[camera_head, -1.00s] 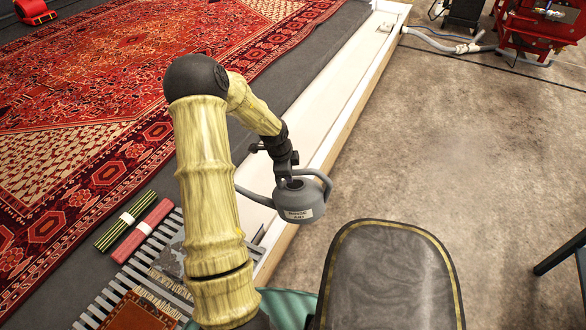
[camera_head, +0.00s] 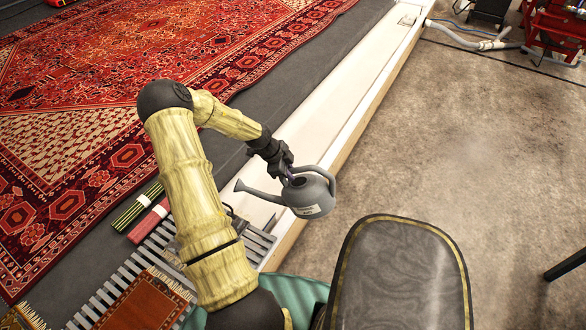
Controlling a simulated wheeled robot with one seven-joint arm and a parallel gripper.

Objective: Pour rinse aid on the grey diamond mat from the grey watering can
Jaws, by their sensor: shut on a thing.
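The grey watering can (camera_head: 312,204) hangs in the air over the white channel and its wooden edge, right of my arm. A pale label shows on its side, and its spout points left. My gripper (camera_head: 287,176) is shut on the can near its top opening; the exact grip point is hard to see. The can looks slightly tilted. The grey diamond mat is mostly hidden behind my arm; only a small greyish patch shows beside the arm on the slatted rack (camera_head: 110,291), and I cannot make out its pattern.
A small rust-red rug (camera_head: 143,304) lies on the rack. A green striped roll (camera_head: 137,206) and a red roll (camera_head: 149,221) lie beyond it. A large red rug (camera_head: 130,90) covers the upper left. A dark padded seat-like thing (camera_head: 400,280) stands at lower right.

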